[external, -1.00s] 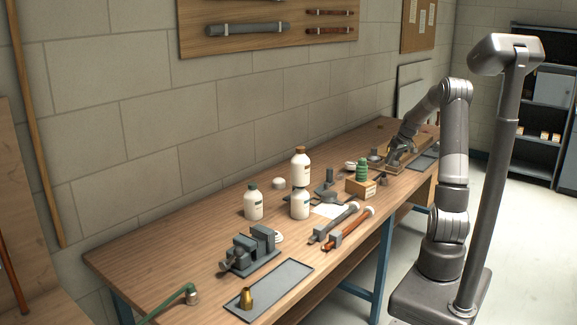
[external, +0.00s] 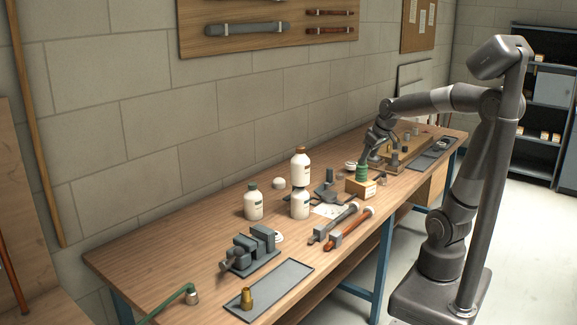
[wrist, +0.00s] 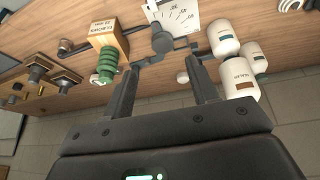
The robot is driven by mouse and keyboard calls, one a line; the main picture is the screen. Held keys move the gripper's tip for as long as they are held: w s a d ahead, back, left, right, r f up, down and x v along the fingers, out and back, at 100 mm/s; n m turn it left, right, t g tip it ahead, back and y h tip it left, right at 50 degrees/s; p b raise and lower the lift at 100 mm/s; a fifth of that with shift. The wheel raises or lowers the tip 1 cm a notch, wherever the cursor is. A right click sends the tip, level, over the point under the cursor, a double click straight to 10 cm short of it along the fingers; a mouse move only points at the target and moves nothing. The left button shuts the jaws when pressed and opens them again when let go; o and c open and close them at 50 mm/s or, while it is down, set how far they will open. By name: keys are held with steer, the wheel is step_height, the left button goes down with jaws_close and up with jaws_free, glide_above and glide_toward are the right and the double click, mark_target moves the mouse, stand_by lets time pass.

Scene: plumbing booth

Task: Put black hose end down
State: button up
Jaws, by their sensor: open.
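My gripper (external: 368,160) is open above the table, just behind the green ribbed stack on the wooden box. In the wrist view its two fingers (wrist: 162,70) stand wide apart with nothing clearly held between them. A grey tool with a round knob (wrist: 162,38) lies beyond the fingertips. A dark tube-like piece with a rounded end (wrist: 65,46) lies beside the box and may be the black hose end; I cannot tell for sure. It also appears as a small dark piece (external: 381,181) right of the box in the external view.
The wooden elbows box (wrist: 109,38) bears a green ribbed stack (wrist: 107,65). White bottles (wrist: 238,78) stand to the other side. A wooden board with fittings (external: 408,152) lies at the far end. Two wrenches, a vise (external: 250,250) and a grey tray (external: 285,280) are nearer the front.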

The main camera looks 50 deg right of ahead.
steer(key=s+a+n+t+y, duration=0.1)
steer(key=s+a, duration=0.9)
steer(key=s, duration=0.1)
steer(key=shift+s+a+f, duration=0.15)
steer(key=shift+a+f, duration=0.1)
